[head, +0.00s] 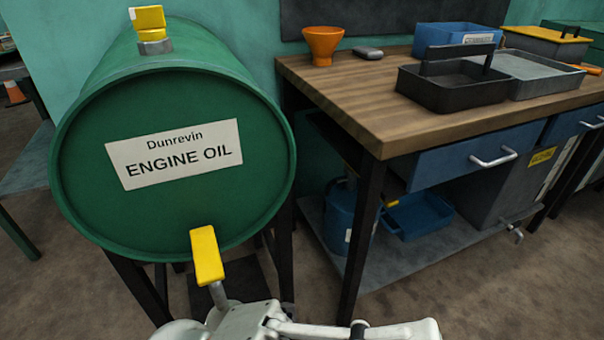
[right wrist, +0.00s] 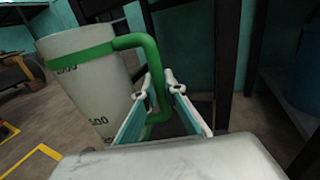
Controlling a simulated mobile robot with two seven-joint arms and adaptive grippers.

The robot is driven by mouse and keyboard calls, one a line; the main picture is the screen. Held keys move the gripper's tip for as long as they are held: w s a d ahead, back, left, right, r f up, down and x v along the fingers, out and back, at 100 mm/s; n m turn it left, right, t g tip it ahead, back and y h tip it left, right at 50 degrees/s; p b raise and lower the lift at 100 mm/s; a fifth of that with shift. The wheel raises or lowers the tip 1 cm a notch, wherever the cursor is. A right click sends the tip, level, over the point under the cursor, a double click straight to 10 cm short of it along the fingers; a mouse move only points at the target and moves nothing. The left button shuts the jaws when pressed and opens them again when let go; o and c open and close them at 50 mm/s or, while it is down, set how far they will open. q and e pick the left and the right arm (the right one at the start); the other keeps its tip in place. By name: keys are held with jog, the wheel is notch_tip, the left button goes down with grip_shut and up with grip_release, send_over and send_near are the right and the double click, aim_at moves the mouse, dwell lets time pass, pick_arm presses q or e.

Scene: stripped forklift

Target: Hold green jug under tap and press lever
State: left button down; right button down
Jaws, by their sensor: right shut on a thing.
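The jug (right wrist: 92,95) shows in the right wrist view. It has a pale body with dark markings, a green band and a green handle (right wrist: 158,70). My right gripper (right wrist: 170,90) is shut on the handle. The jug is not visible in the head view. There, a green drum (head: 165,105) labelled "Engine Oil" lies on its side on a stand. A tap with a yellow lever (head: 207,255) is at the drum's lower front, just beyond my white right arm. The tap's outlet is hidden, so I cannot tell the jug's place under it. My left gripper is not in view.
A wooden-topped workbench (head: 375,105) stands to the right of the drum. It holds an orange funnel (head: 322,45), a black tray (head: 452,88) and a blue bin (head: 455,35). Dark stand legs (head: 135,290) are below the drum. Open floor lies before the bench.

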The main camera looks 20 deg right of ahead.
pick_arm(q)
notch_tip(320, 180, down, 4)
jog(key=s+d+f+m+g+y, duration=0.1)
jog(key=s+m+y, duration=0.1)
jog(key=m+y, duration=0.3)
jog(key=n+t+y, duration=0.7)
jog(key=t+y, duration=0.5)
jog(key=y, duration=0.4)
send_near(209, 271)
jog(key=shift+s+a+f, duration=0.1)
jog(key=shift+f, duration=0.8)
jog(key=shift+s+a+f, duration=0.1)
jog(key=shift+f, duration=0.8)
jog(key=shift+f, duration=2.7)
